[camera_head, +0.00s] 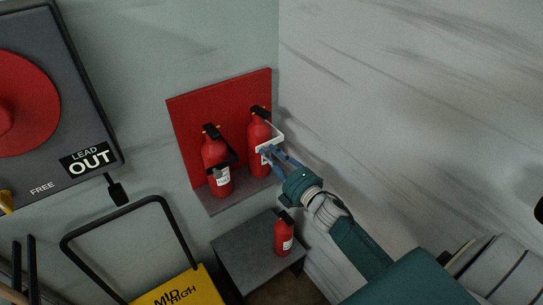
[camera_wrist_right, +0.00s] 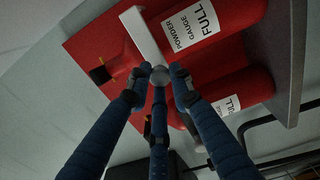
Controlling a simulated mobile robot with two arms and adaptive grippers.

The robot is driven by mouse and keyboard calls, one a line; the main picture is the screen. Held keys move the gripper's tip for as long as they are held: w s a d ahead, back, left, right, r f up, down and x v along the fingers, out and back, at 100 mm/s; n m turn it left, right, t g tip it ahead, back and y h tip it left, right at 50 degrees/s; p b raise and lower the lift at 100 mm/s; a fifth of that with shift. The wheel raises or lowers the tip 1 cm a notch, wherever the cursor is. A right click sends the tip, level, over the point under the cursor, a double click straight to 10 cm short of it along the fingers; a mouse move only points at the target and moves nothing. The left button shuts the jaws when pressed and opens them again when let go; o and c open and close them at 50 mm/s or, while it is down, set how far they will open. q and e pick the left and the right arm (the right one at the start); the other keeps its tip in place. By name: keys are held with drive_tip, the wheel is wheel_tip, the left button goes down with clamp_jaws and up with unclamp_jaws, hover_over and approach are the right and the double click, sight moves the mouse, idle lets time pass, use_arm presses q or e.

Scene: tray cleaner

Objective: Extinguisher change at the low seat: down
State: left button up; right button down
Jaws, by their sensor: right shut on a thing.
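In the head view two red extinguishers stand side by side on the wall holder's grey shelf (camera_head: 232,196) against its red back panel (camera_head: 190,110). The left one (camera_head: 215,155) has a black bar across its front. The right one (camera_head: 259,133) has a white bar (camera_head: 276,131) at its front. My right gripper (camera_head: 268,153) is at that bar. In the right wrist view its fingers (camera_wrist_right: 160,76) close around a grey knob at the end of the white bar (camera_wrist_right: 142,36). A label reading "POWDER GAUGE FULL" (camera_wrist_right: 190,27) shows there. A third extinguisher (camera_head: 284,237) stands upright on the low grey seat (camera_head: 240,262).
A dark reel panel (camera_head: 92,130) marked "LEAD OUT" hangs at the left. A black-framed yellow item (camera_head: 175,292) stands at lower left. The pale wall (camera_head: 400,90) runs close along my right arm. The left part of the seat top is bare.

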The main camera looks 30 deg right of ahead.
drive_tip(key=shift+a+f, duration=0.2)
drive_tip(key=shift+a, duration=0.1)
drive_tip(key=c, duration=1.5)
unclamp_jaws()
drive_tip(key=shift+c, duration=0.2)
drive_tip(key=shift+r, duration=0.1)
drive_tip(key=s, duration=1.2)
drive_tip(key=shift+d, duration=0.45)
